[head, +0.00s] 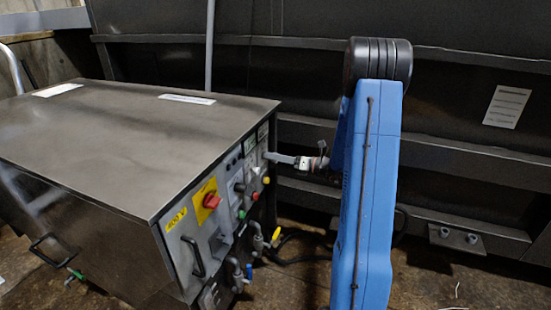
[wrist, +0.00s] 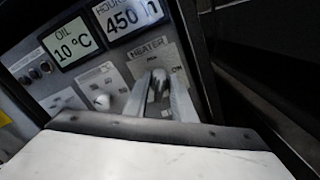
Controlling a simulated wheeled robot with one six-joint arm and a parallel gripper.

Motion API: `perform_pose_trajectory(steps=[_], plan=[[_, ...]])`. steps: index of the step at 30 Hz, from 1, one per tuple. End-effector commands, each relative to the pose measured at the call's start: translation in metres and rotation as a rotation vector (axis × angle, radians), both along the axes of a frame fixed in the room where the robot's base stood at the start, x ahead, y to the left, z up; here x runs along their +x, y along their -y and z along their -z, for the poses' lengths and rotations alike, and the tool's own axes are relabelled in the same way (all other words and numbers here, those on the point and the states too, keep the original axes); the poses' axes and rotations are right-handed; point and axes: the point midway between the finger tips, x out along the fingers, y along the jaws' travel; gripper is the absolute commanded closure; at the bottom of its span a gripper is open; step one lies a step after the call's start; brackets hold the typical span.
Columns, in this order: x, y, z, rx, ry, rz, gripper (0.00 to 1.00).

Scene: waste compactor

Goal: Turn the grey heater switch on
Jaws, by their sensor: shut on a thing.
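The grey heater switch (wrist: 158,84) sits on a light plate marked HEATER on the control panel, in the wrist view. My gripper (wrist: 160,92) has one finger on each side of the switch and is shut on it. The fingers hide the lower part of the switch and some of the plate's marks. An ON mark shows at the right of the plate. In the head view my gripper (head: 268,156) reaches the panel's far upper end, and the switch is hidden there.
The metal cabinet (head: 130,125) carries the panel, with a red rotary switch (head: 211,201), a black handle (head: 193,256) and valves below. A white knob (wrist: 102,102) is left of my fingers. A dark wall stands behind.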

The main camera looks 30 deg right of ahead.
Motion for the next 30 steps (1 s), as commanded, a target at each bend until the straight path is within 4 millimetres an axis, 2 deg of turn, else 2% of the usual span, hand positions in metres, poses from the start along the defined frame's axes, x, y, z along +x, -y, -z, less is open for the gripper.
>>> perform_pose_trajectory(steps=[21,30], plan=[[0.001,0.0022,0.0023,0.531,-0.415,0.002,0.99],[0.0012,0.0025,0.0033,0.705,-0.55,0.002,0.99]])
